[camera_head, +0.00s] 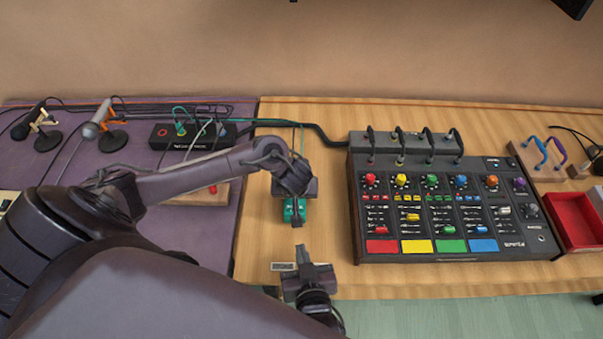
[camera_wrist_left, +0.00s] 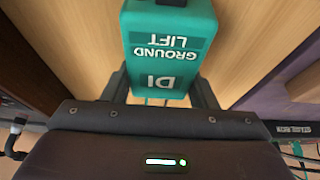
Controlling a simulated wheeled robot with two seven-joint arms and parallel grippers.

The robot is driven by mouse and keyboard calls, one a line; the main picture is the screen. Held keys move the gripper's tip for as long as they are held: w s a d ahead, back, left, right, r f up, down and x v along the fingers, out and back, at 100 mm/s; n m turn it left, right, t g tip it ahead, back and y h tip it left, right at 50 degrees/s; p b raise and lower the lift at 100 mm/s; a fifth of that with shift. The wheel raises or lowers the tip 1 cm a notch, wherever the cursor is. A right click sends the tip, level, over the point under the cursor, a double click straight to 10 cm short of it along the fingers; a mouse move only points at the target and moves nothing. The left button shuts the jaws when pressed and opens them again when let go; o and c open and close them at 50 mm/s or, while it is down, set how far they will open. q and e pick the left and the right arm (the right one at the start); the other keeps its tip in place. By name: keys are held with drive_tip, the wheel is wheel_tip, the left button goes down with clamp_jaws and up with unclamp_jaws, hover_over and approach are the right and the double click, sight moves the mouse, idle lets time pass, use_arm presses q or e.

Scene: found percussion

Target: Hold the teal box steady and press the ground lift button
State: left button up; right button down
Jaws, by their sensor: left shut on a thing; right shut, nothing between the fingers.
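The teal box (camera_head: 289,212) stands on the wooden table, left of the mixer, mostly covered from above by my left gripper (camera_head: 295,196). In the left wrist view the teal box (camera_wrist_left: 168,50) shows upside-down white lettering, "GROUND LIFT" and "DI". My left gripper's fingers (camera_wrist_left: 162,92) are shut on its two sides. My right gripper (camera_head: 301,251) is shut and empty, a short way in front of the box near the table's front edge, apart from it in the head view. A dark piece shows at the box's far end in the wrist view; I cannot tell whether it is the button.
A large mixer (camera_head: 450,246) with coloured knobs and pads stands to the right. A small label plate (camera_head: 284,267) is at the front edge. Microphones (camera_head: 97,122) and a black cable box (camera_head: 165,143) are on the purple surface at left. A red tray (camera_head: 583,241) is at far right.

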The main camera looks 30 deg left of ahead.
use_arm(q)
drive_tip(key=o, duration=1.2)
drive_tip(key=shift+o, duration=0.2)
wheel_tip(320, 180, up, 5)
drive_tip(key=shift+r, duration=0.1)
drive_tip(key=shift+w+d+r, duration=0.25)
drive_tip(key=shift+w+r, duration=0.1)
drive_tip(key=shift+r, duration=0.65)
drive_tip(key=shift+s+a+r, duration=0.3)
drive_tip(key=shift+a+r, duration=0.05)
drive_tip(key=shift+a, duration=0.05)
drive_tip(key=shift+d+r, duration=0.15)
drive_tip(key=shift+r, duration=0.95)
drive_tip(key=shift+s, duration=0.1)
